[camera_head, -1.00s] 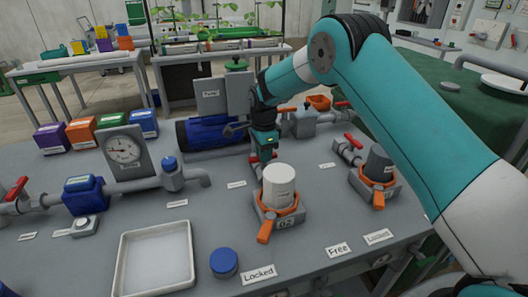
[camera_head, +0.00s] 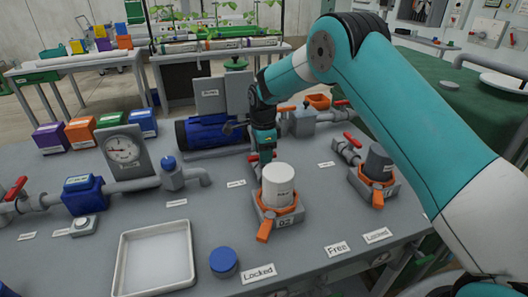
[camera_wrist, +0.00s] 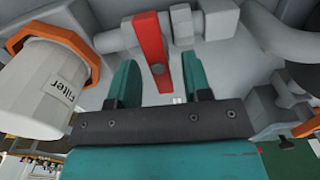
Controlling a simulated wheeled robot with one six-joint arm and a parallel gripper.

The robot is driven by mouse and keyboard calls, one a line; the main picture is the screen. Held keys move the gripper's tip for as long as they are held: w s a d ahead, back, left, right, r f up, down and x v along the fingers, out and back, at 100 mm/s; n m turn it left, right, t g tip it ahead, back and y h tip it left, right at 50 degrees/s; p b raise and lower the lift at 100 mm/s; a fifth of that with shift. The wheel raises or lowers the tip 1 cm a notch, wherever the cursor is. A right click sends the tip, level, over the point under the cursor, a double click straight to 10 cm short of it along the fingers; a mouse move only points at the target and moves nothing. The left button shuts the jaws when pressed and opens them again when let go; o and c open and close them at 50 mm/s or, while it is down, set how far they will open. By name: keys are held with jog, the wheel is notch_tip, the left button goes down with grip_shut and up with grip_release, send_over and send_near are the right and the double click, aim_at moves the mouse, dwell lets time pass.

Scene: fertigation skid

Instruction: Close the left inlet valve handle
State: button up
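A red valve handle (camera_wrist: 152,50) on a grey pipe fitting lies between the two teal fingers of my gripper (camera_wrist: 160,62) in the wrist view. The fingers are spread, with a gap showing on both sides of the handle. In the head view my gripper (camera_head: 264,150) points down just behind the white filter (camera_head: 279,186). A small bit of the red handle (camera_head: 253,158) shows beside it there; the rest is hidden. Whether the fingers reach down to the handle's height is hard to tell.
The white filter with its orange collar (camera_wrist: 72,42) stands close on the left in the wrist view. A dark filter (camera_head: 378,164) and another red handle (camera_head: 352,141) stand to the right. A blue pump (camera_head: 205,132) lies behind left. A white tray (camera_head: 153,263) sits at the front.

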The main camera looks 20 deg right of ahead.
notch_tip(320, 180, up, 17)
jog(key=b, duration=0.1)
jog(key=shift+r, duration=0.2)
dwell(0.3)
dwell(1.3)
